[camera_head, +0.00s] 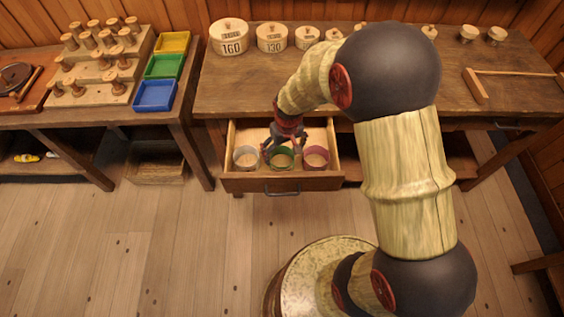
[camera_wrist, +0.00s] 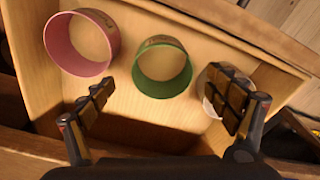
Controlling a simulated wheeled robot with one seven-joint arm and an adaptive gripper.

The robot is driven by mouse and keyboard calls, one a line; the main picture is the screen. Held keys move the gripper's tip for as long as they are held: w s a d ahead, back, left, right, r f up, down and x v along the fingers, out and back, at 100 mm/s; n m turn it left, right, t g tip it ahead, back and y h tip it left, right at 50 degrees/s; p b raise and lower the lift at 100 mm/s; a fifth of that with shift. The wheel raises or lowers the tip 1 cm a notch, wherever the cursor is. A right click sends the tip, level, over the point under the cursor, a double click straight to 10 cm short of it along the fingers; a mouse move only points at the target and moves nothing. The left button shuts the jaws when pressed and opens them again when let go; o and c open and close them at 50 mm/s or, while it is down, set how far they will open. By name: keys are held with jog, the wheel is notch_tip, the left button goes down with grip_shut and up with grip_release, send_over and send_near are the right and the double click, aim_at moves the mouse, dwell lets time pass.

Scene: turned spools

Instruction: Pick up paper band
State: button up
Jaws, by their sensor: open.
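Three open ring-shaped bands stand in a row in the pulled-out drawer (camera_head: 277,184). In the head view they are a pale grey-white band (camera_head: 246,168) at left, a green band (camera_head: 281,166) in the middle and a pink band (camera_head: 317,168) at right. I cannot tell which one is called the paper band. In the wrist view the pink band (camera_wrist: 76,69) is at left and the green band (camera_wrist: 163,92) is in the middle. The pale band (camera_wrist: 210,104) is partly hidden behind the right finger. My gripper (camera_wrist: 165,98) is open and empty, close above the green band.
The drawer walls stand close around the bands. On the bench (camera_head: 350,90) are several lidded round boxes, two labelled 160 (camera_head: 231,47) and 130 (camera_head: 272,45). At left are a stepped rack of spools (camera_head: 100,62) and blue (camera_head: 154,95), green and yellow trays.

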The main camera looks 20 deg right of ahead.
jog(key=f+b, duration=0.1)
jog(key=f, duration=0.1)
jog(key=w+f+b, duration=0.1)
jog(key=f, duration=0.2)
jog(key=shift+w+a+f+b, duration=0.15)
jog(key=shift+a+f+b, duration=0.05)
jog(key=shift+b, duration=0.15)
jog(key=shift+r, duration=0.1)
jog(key=c, duration=0.3)
jog(key=c, duration=0.6)
